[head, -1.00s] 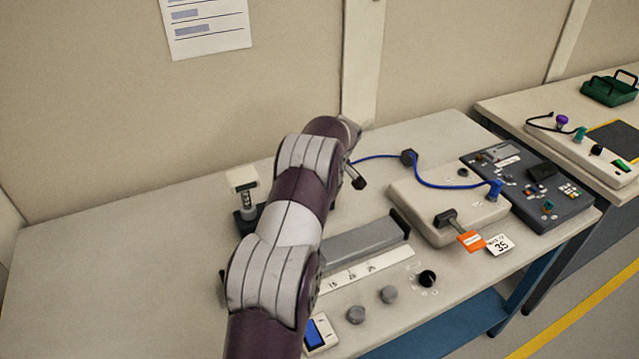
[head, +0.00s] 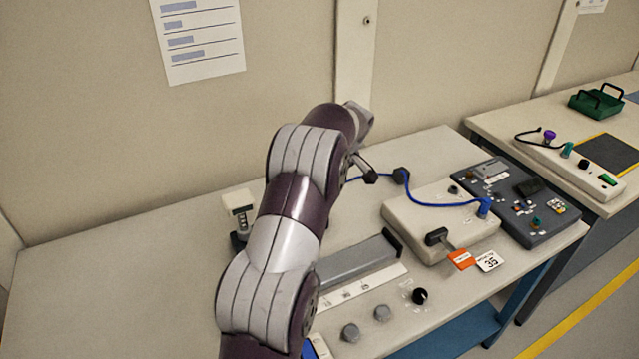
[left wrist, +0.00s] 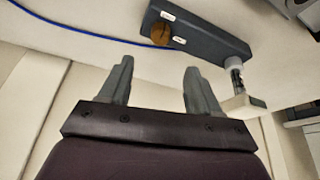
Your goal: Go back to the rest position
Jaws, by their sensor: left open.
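My left arm rises through the middle of the head view over the bench (head: 130,270). Its gripper end points away toward the back wall, and a dark fingertip shows past the wrist at right. In the left wrist view my left gripper (left wrist: 160,78) is open, with two separate grey fingers and nothing between them. Beyond the fingers lies a dark grey bar (left wrist: 205,45) with a brown knob, beside a small post with a white head (left wrist: 243,105). That white-headed post (head: 238,201) stands just left of my arm in the head view. My right gripper is in neither view.
A beige box (head: 440,215) with a blue cable (head: 440,204) and an orange tag (head: 461,259) sits right of my arm. A dark control panel (head: 520,200) lies beyond it. A green tray (head: 597,104) stands on the second bench. The bench's left part is clear.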

